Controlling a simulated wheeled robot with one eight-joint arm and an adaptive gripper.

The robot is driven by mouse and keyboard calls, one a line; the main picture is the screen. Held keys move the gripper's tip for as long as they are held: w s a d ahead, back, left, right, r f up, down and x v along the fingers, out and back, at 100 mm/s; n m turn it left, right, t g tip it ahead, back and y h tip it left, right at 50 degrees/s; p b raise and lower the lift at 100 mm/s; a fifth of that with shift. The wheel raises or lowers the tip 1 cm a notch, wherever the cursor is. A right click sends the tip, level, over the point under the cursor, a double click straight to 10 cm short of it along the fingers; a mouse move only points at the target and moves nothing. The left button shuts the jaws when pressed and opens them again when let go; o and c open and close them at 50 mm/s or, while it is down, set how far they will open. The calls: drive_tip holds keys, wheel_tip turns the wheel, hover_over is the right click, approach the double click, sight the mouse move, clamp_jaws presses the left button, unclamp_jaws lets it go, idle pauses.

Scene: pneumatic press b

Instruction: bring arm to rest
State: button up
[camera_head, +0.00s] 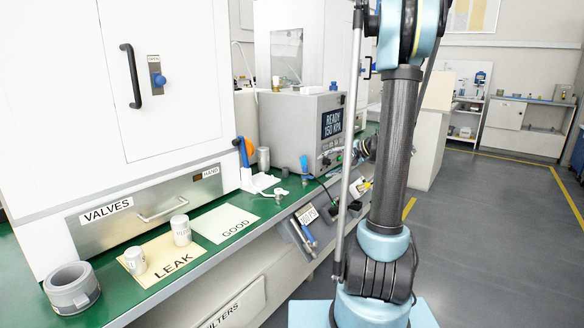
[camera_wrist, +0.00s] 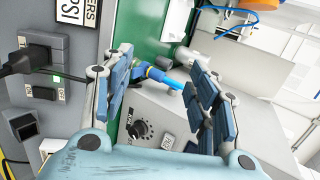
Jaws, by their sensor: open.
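My arm (camera_head: 396,150) stands upright at the right of the head view, its dark tube rising from a light-blue joint. My gripper (camera_wrist: 160,62) is open in the wrist view, its blue-padded fingers spread left and right. A blue fitting (camera_wrist: 158,74) shows between the fingers, past the grey tester; I cannot tell whether a finger touches it. In the head view a dark, blue-padded part, apparently my gripper (camera_head: 363,148), shows beside the tester, partly hidden by the arm.
The grey tester (camera_head: 284,122) reads "READY 150 KPA" on the green bench. White cups (camera_head: 181,230) stand on the yellow LEAK sheet (camera_head: 163,277); the GOOD sheet (camera_head: 224,219) is bare. A grey ring-shaped part (camera_head: 73,290) sits at the left. Open floor (camera_head: 490,240) lies at the right.

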drive_tip(key=s+a+f+n+g+h, duration=0.1)
drive_tip(key=s+n+h, duration=0.1)
drive_tip(key=s, duration=0.8)
drive_tip(key=s+a+n+g+h, duration=0.1)
drive_tip(key=s+a+g+h, duration=0.15)
drive_tip(key=s, duration=0.85)
drive_tip(key=s+d+f+n+h, duration=0.1)
drive_tip(key=s+d+f+h, duration=0.1)
drive_tip(key=s, duration=0.6)
drive_tip(key=s+d+f+n+h, duration=0.2)
drive_tip(key=s+d+f, duration=0.3)
drive_tip(key=s, duration=0.4)
drive_tip(key=shift+d+f+n+h, duration=0.15)
drive_tip(key=shift+f+n+h, duration=0.2)
drive_tip(key=shift+h, duration=0.4)
drive_tip(key=shift+f, duration=0.1)
